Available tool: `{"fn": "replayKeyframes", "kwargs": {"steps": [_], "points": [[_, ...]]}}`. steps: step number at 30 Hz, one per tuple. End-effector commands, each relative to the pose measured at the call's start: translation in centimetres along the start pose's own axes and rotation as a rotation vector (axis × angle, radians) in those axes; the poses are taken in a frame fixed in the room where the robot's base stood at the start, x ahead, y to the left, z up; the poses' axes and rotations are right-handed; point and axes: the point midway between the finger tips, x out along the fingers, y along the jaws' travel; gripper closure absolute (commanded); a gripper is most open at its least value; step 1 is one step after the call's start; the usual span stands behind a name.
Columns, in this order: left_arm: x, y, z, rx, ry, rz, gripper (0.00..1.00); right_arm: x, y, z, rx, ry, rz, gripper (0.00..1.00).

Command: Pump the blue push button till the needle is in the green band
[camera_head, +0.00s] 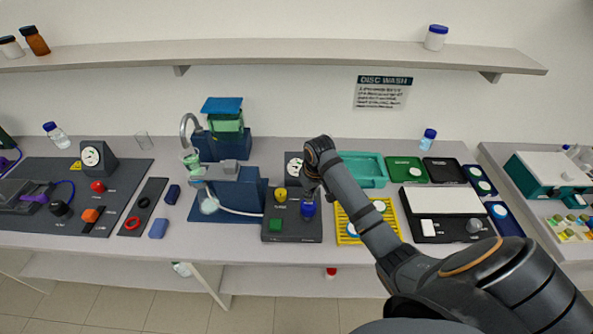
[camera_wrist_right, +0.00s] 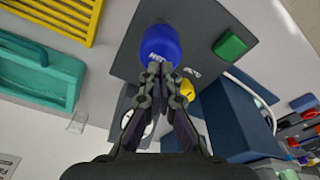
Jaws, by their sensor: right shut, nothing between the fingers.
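The blue push button (camera_head: 308,210) stands on the right part of a dark panel (camera_head: 291,236). In the right wrist view the button (camera_wrist_right: 160,45) is a blue cap with white lettering. My right gripper (camera_head: 309,193) is shut and empty, pointing down at the button. In the wrist view its fingertips (camera_wrist_right: 161,70) overlap the cap's near edge; I cannot tell whether they touch. My left gripper is not in view.
On the same panel are a yellow knob (camera_head: 280,195) and a green square button (camera_head: 276,225). A yellow rack (camera_head: 344,228) stands close on the right, a teal tray (camera_head: 364,182) behind it. A blue apparatus (camera_head: 238,190) stands to the left.

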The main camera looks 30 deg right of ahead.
Motion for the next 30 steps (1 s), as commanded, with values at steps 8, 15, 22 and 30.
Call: {"fn": "replayKeyframes", "kwargs": {"steps": [8, 15, 22, 30], "points": [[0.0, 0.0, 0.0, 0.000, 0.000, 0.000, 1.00, 0.0, 0.0, 0.0, 0.000, 0.000, 0.000, 1.00], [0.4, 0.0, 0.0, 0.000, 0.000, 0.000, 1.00, 1.1, 0.0, 0.2, 0.000, -0.001, -0.001, 1.00], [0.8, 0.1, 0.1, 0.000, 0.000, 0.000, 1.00, 2.5, 0.0, 0.4, 0.001, -0.002, 0.000, 1.00], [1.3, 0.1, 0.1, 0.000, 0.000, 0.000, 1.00, 4.2, 0.0, 0.7, 0.000, -0.003, 0.000, 1.00]]}}
